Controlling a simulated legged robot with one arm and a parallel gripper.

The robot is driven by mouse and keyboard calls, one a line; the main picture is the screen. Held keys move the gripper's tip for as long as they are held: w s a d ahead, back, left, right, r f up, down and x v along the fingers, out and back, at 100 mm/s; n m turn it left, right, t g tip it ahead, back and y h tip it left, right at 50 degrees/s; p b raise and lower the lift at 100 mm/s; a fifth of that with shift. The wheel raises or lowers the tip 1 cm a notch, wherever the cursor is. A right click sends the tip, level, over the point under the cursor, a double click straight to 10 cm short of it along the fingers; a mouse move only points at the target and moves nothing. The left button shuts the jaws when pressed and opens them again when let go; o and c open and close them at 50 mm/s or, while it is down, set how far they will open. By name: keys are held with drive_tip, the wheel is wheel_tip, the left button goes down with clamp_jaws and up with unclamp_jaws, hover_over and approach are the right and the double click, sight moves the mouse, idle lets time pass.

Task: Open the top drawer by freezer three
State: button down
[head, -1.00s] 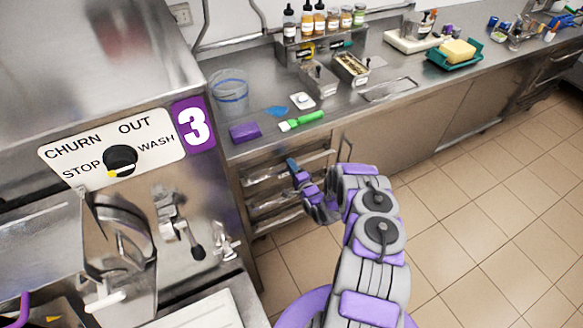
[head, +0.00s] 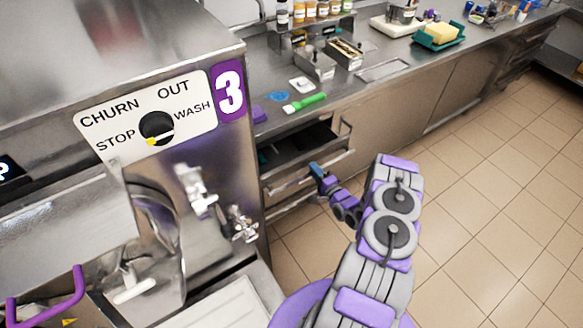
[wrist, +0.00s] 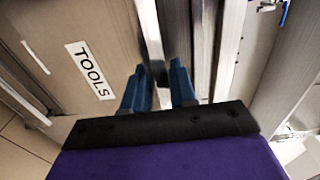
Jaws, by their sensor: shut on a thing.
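The freezer (head: 215,145) with the purple number 3 stands at left in the head view. Just right of it, under the steel counter, the top drawer (head: 325,158) is pulled partly out, and its dark inside shows. My gripper (head: 317,170) is at the drawer's front. In the wrist view, the blue fingers of my gripper (wrist: 158,88) are on either side of a metal handle bar (wrist: 153,40), shut on it. A tan panel beside the bar carries a "TOOLS" label (wrist: 90,70).
Another drawer (head: 288,203) below looks shut. The counter (head: 385,92) holds a green-handled spatula (head: 304,102), metal bins (head: 343,53) and a butter block (head: 446,34). Open tiled floor (head: 500,190) lies to the right. A purple handle (head: 48,300) is at lower left.

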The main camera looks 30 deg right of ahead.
drive_tip(key=s+d, duration=0.1)
drive_tip(key=s, duration=2.5)
drive_tip(key=shift+s, duration=0.2)
drive_tip(key=shift+f, duration=0.1)
drive_tip(key=c, duration=1.4)
unclamp_jaws()
drive_tip(key=o, duration=0.4)
drive_tip(key=shift+d, duration=0.2)
drive_tip(key=shift+a, duration=0.15)
drive_tip(key=s+p, duration=0.2)
drive_tip(key=s, duration=1.5)
drive_tip(key=shift+s+d+p, duration=0.2)
drive_tip(key=shift+d+p, duration=0.15)
drive_tip(key=shift+d, duration=0.1)
drive_tip(key=shift+f, duration=0.1)
